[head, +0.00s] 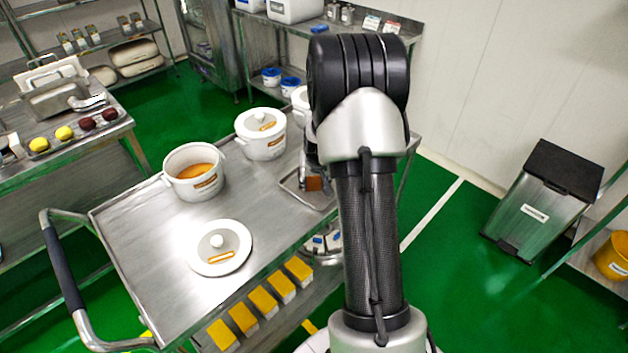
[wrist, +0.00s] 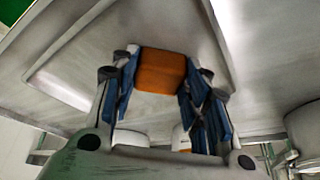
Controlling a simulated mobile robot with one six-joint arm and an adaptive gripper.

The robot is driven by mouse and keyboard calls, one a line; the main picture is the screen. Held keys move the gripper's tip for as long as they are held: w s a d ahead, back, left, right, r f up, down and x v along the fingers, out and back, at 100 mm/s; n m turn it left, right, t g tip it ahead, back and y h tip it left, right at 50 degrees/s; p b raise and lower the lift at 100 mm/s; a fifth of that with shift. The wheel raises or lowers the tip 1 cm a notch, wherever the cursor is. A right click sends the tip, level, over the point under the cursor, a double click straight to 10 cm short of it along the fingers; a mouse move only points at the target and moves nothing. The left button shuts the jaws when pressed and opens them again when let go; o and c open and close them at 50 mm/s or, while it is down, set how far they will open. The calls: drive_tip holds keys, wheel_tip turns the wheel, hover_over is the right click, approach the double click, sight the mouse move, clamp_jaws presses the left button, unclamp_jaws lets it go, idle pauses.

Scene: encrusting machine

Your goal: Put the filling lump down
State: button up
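The filling lump (wrist: 160,72) is an orange-brown block between my gripper's blue finger pads (wrist: 160,85) in the wrist view. The pads meet its two sides, so my gripper looks shut on it. In the head view the lump (head: 315,184) shows at the metal tray (head: 291,187) on the cart's right part. The tray's flat floor (wrist: 85,60) lies beyond the lump in the wrist view. I cannot tell whether the lump touches it. My arm hides much of the gripper and part of the tray in the head view.
The steel cart (head: 135,240) also carries an open white pot (head: 178,188) with orange filling, a lidded pot (head: 250,148) and a loose lid (head: 235,262). Another white pot is partly hidden behind my arm. A pedal bin (head: 535,215) stands at the right.

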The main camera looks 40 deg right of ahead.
drive_tip(key=o, duration=0.4)
drive_tip(key=shift+o, duration=0.2)
drive_tip(key=p+v, duration=0.4)
drive_tip(key=v, duration=0.8)
drive_tip(key=s+a+r+n, duration=0.2)
drive_tip(key=s+a+r, duration=0.1)
drive_tip(key=a+r, duration=0.45)
drive_tip(key=s+a+r+n, duration=0.1)
drive_tip(key=s+a+r, duration=0.1)
drive_tip(key=a+r, duration=0.55)
drive_tip(key=s+a+r+n+y, duration=0.2)
drive_tip(key=s+a+n, duration=0.2)
drive_tip(key=s+a, duration=0.9)
drive_tip(key=s, duration=0.4)
drive_tip(key=shift+s+a+r+t, duration=0.15)
drive_tip(key=shift+s+a+t, duration=0.15)
